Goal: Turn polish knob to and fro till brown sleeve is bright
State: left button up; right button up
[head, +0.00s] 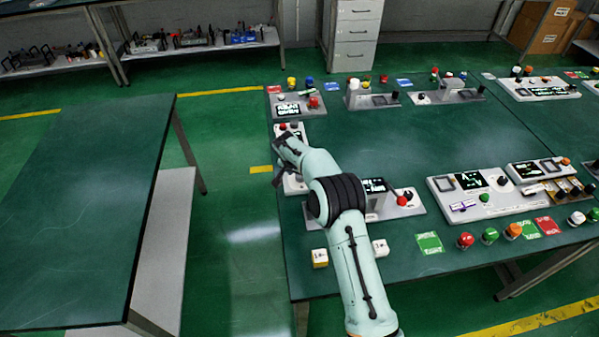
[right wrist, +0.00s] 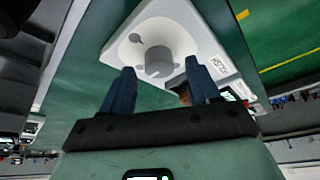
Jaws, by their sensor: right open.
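A round grey knob (right wrist: 158,63) stands on a pale panel (right wrist: 122,47) in the right wrist view. The panel has a label that seems to read "POLISH". My right gripper (right wrist: 160,70) is open, with one dark blue finger towards each side of the knob; I cannot tell whether either touches it. A small brownish thing (right wrist: 184,95), perhaps the brown sleeve, shows partly behind the right finger. In the head view my right gripper (head: 284,150) is over the table's left edge and hides part of the pale panel (head: 293,187). My left gripper is out of view.
The green table (head: 440,130) carries several other control panels, such as one with a dark screen (head: 445,200). An empty table (head: 85,200) stands across the aisle.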

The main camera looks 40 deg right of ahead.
jog(key=shift+w+d+f, duration=0.1)
jog(key=shift+d+f, duration=0.05)
jog(key=shift+f, duration=0.2)
jog(key=c, duration=1)
jog(key=shift+c, duration=0.2)
jog(key=shift+n, duration=0.3)
